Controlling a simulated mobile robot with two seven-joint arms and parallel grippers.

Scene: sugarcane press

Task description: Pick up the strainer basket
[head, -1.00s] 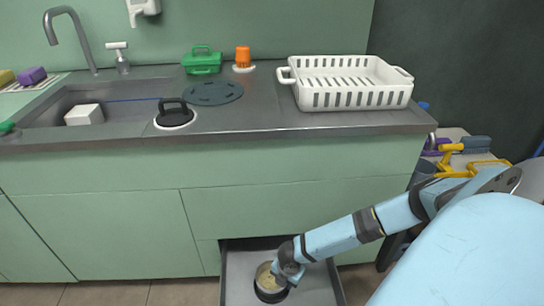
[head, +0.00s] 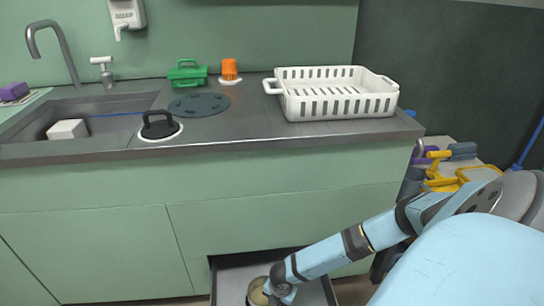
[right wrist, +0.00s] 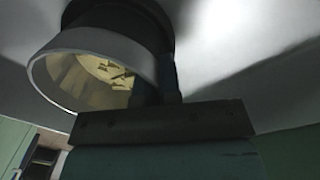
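The strainer basket (head: 257,293) is a round, tan-lined cup in the open drawer (head: 229,285) at the bottom of the head view, partly cut off by the picture edge. In the right wrist view the strainer basket (right wrist: 88,70) shows a pale wide rim, a slotted yellowish inside and a dark part at its other end. My right gripper (head: 276,291) reaches down into the drawer at the basket's right side. In the right wrist view its dark fingers (right wrist: 158,82) are close together over the basket's wall and look shut on it. My left gripper is not in view.
The counter edge (head: 220,147) runs above the drawer. On the counter stand a white slotted crate (head: 337,105), a black-handled lid (head: 160,127), a green caddy (head: 187,75) and an orange cup (head: 229,69). Yellow-handled tools (head: 447,170) lie at right. The drawer is open around the basket.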

